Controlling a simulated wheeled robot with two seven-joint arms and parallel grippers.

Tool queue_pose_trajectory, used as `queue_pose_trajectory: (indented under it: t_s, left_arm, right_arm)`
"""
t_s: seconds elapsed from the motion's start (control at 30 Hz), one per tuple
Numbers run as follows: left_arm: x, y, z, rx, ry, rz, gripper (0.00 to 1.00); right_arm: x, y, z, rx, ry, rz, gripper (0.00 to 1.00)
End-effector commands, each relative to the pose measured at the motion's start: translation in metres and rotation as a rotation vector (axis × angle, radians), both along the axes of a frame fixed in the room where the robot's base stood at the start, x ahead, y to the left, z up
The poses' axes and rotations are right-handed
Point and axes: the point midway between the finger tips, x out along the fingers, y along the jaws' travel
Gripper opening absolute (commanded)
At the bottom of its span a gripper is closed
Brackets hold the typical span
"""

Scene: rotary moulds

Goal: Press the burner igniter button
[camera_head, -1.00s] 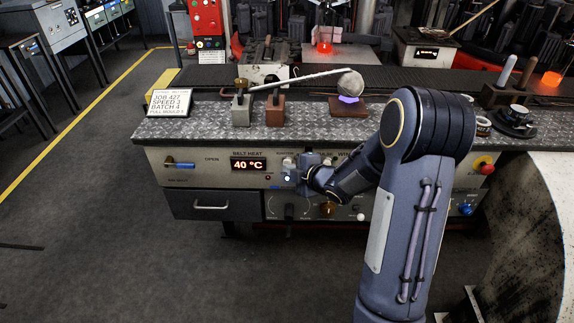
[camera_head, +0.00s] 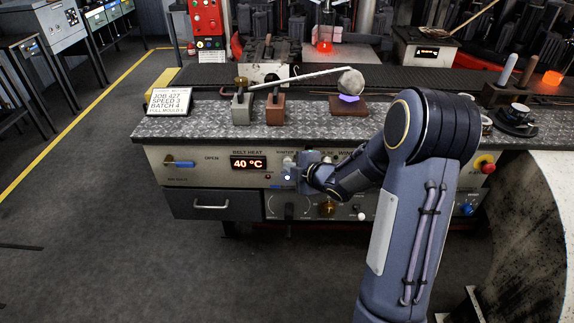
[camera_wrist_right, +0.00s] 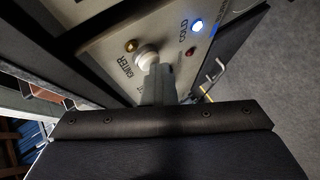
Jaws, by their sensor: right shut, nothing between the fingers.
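The igniter button (camera_wrist_right: 147,56) is a round pale knob on the panel, labelled IGNITER in the right wrist view. My right gripper (camera_wrist_right: 157,72) is shut and empty. Its fingertips are right at the button and overlap its lower edge in the picture; I cannot tell whether they press it. In the head view the right gripper (camera_head: 291,168) is at the console front, just right of the BELT HEAT display (camera_head: 248,163), which reads 40 °C. The hand hides most of the button there. My left gripper is not in view.
Near the button are a brass-coloured stud (camera_wrist_right: 131,46), a lit blue lamp (camera_wrist_right: 196,27) by the word COLD, and a red lamp (camera_wrist_right: 191,51). A blue-handled lever (camera_head: 180,164) is at the panel's left, and a red knob (camera_head: 484,164) at its right.

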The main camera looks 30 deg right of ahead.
Motion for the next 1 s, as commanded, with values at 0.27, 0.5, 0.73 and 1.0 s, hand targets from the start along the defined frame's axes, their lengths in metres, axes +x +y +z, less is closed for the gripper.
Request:
queue_pose_trajectory:
  t_s: [0.27,0.5,0.73,1.0]
  left_arm:
    - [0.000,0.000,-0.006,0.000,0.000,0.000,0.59]
    - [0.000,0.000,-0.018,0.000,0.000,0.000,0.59]
    - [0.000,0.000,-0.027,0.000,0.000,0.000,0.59]
    - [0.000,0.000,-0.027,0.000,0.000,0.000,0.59]
  right_arm:
    - [-0.006,0.001,0.002,-0.001,-0.008,-0.007,0.00]
    - [-0.027,0.016,0.000,0.000,-0.006,-0.003,0.00]
    - [-0.046,0.028,0.000,0.000,-0.004,-0.002,0.00]
    - [-0.051,0.031,0.001,-0.001,-0.001,0.000,0.00]
